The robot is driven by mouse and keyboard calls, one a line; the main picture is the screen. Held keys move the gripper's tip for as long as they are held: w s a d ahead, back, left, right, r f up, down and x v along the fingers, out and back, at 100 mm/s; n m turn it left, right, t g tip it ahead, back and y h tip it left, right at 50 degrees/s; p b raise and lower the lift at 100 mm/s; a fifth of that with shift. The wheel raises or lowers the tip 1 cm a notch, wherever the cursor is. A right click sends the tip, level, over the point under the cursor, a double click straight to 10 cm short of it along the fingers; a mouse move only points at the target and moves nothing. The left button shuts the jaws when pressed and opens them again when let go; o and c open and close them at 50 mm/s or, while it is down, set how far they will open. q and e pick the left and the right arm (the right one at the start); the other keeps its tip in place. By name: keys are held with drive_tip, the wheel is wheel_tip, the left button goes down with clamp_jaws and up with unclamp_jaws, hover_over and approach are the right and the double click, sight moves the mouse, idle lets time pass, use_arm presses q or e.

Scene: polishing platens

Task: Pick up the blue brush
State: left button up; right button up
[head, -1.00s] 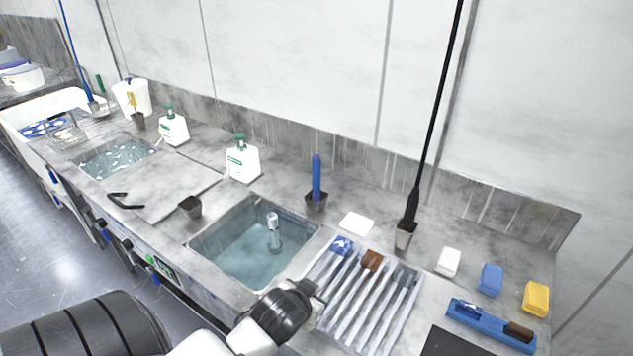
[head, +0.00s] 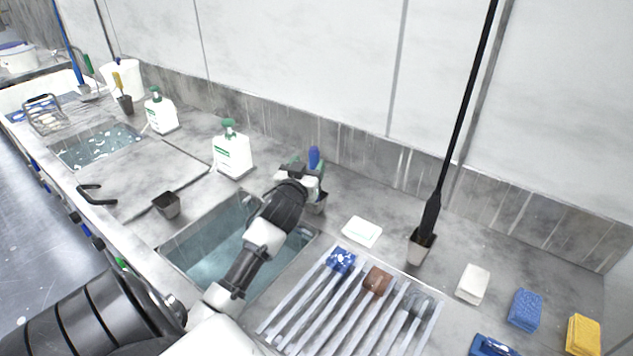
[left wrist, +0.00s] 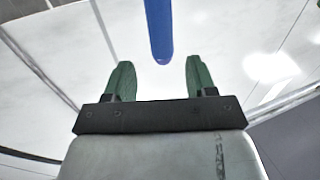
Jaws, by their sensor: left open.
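The blue brush (head: 314,158) stands upright in a small grey cup (head: 317,206) behind the sink. Only its blue handle shows above my left gripper (head: 304,172), which hides its lower part. The handle also hangs into the left wrist view (left wrist: 160,28) from the top edge. There its rounded end lies between the lines of the green fingers of my left gripper (left wrist: 158,72), around the level of their tips. The fingers are apart and do not visibly touch it. My right gripper is not in view.
A water-filled sink (head: 205,262) lies under my left arm. A white soap bottle (head: 232,155) stands left of the gripper.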

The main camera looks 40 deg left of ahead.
sight(313, 159)
use_arm(q)
drive_tip(key=shift+w+a+r, duration=0.25)
drive_tip(key=shift+w+a, duration=0.05)
drive_tip(key=shift+w, duration=0.4)
drive_tip(key=shift+w+a+f, duration=0.1)
drive_tip(key=shift+w, duration=0.2)
drive_tip(key=x, duration=0.1)
drive_tip(key=p+x, duration=0.1)
drive_tip(key=x, duration=0.2)
drive_tip(key=shift+a+f, duration=0.25)
drive_tip(key=shift+f, duration=0.1)
drive_tip(key=shift+w+a+p, duration=0.2)
drive_tip(key=shift+w+p, duration=0.1)
drive_tip(key=shift+w, duration=0.25)
drive_tip(key=shift+f, duration=0.1)
drive_tip(key=c, duration=1)
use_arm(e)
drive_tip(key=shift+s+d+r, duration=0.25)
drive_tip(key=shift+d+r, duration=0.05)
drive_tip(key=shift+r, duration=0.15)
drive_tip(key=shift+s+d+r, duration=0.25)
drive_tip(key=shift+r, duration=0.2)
